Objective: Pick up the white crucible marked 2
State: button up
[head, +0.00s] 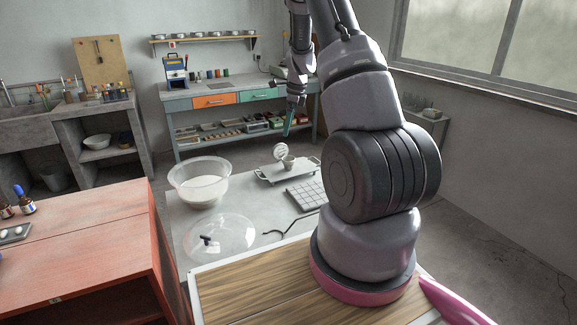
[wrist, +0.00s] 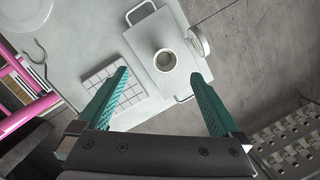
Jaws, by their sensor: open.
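A small pale crucible (head: 289,162) stands upright on a white tray with handles (head: 268,175) on the grey bench. In the wrist view, the crucible (wrist: 165,61) is seen from above, with its round mouth open. No number can be read on it. My gripper (head: 289,122) is above the tray in the head view. In the wrist view, my gripper (wrist: 160,75) has its two teal fingers wide apart with nothing between them. The crucible lies just beyond the fingertips in that picture, between their lines. It does not appear to be touched.
A round white disc (head: 281,150) stands beside the crucible; it also shows in the wrist view (wrist: 198,41). A gridded white block (head: 306,194) lies in front of the tray. A clear bowl (head: 200,183) and a transparent lid (head: 220,237) are on the left.

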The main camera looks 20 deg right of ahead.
jog(key=m, duration=0.2)
send_near(288, 161)
jog(key=shift+w+d+g, duration=0.1)
jog(key=shift+w+g, duration=0.05)
jog(key=shift+g, duration=0.25)
jog(key=f, duration=0.3)
jog(key=w+a+f, duration=0.1)
jog(key=f, duration=0.6)
jog(key=shift+w+a, duration=0.15)
jog(key=shift+w, duration=0.1)
jog(key=c, duration=1.4)
jog(key=shift+r, duration=0.15)
